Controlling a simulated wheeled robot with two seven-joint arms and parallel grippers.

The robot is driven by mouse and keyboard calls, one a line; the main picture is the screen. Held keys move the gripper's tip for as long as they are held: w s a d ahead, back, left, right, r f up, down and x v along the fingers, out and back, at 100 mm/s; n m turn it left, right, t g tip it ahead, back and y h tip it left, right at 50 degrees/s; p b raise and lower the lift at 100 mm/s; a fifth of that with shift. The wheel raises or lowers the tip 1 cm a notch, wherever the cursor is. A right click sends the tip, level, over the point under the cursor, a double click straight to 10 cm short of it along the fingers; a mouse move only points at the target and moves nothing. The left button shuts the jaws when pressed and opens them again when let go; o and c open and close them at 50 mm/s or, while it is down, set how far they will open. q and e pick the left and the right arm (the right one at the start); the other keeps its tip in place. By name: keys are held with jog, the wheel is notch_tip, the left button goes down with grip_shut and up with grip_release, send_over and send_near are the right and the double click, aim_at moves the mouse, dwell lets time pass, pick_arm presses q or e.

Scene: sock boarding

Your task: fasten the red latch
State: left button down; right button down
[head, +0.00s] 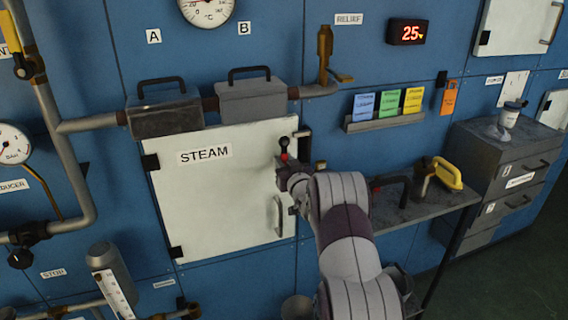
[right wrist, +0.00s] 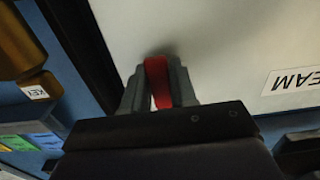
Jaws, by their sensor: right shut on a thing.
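The red latch (head: 284,142) is on the right edge of the white door labelled STEAM (head: 220,205), near its upper right corner. The door looks closed against the blue wall. My right gripper (head: 284,162) is at the latch, its arm coming up from the bottom. In the right wrist view the red latch (right wrist: 158,82) stands between the two grey fingers of my right gripper (right wrist: 160,88), which is shut on it. The latch's base is hidden behind the gripper. My left gripper is not in view.
A grey shelf (head: 425,207) to the right of the door holds a yellow-handled tool (head: 446,173) and a dark red-handled one. A rack (head: 385,122) with blue, green and yellow cards is above it. Grey boxes on a pipe (head: 165,112) sit above the door.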

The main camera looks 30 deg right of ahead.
jog(key=c, duration=1.1)
grip_release()
jog(key=shift+d+r, duration=0.1)
jog(key=shift+r, duration=0.25)
jog(key=shift+o, duration=0.6)
jog(key=shift+f, duration=0.15)
jog(key=b+v, duration=0.1)
jog(key=v, duration=1.1)
jog(key=shift+s+b, duration=0.4)
jog(key=shift+f, duration=0.1)
